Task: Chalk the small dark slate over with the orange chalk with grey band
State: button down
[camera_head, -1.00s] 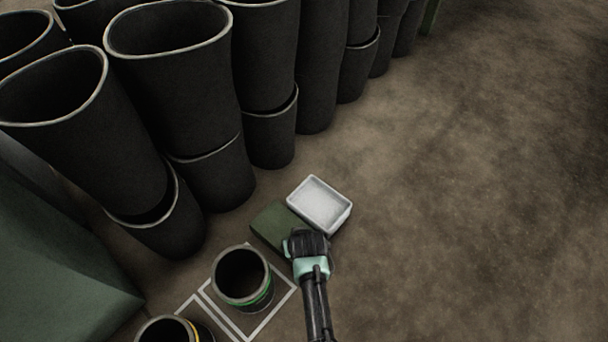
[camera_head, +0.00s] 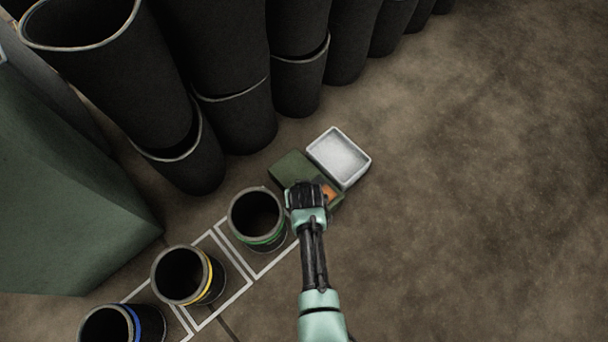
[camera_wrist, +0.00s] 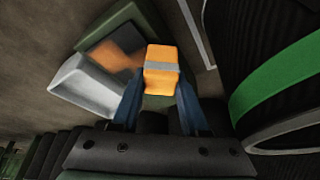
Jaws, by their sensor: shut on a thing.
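My gripper (camera_head: 306,194) is over the slate's near part. In the wrist view my gripper (camera_wrist: 160,98) is shut on the orange chalk with grey band (camera_wrist: 161,56). I cannot tell whether the chalk touches the slate.
A white tray (camera_head: 366,160) adjoins the slate's right side. Pots with green (camera_head: 255,214), yellow (camera_head: 184,275) and blue (camera_head: 108,325) bands stand in or by white-lined squares at lower left. Tall black sleeves (camera_head: 110,75) stand behind. Open ground lies to the right.

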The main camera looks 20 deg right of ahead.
jog(key=shift+w+d+b, duration=0.3)
jog(key=shift+w+d, duration=0.05)
jog(key=shift+d, duration=0.65)
jog(key=shift+w+d+b, duration=0.3)
jog(key=shift+d, duration=0.65)
jog(key=shift+w+d+b, duration=0.3)
jog(key=shift+w+d, duration=0.05)
jog(key=shift+d, duration=0.65)
jog(key=shift+w+d+f+b, duration=0.1)
jog(key=shift+w+d+b, duration=0.15)
jog(key=shift+d+b, duration=0.25)
jog(key=shift+w+d+b, duration=0.2)
jog(key=shift+d+b, duration=0.05)
jog(key=shift+d, duration=0.65)
jog(key=shift+w+r, duration=0.1)
jog(key=shift+r, duration=0.15)
notch_tip(320, 180, up, 3)
jog(key=p, duration=0.3)
jog(key=shift+d+r, duration=0.1)
jog(key=shift+d, duration=0.05)
jog(key=shift+a+r+p, duration=0.2)
jog(key=shift+r+p, duration=1.05)
jog(key=shift+p, duration=0.2)
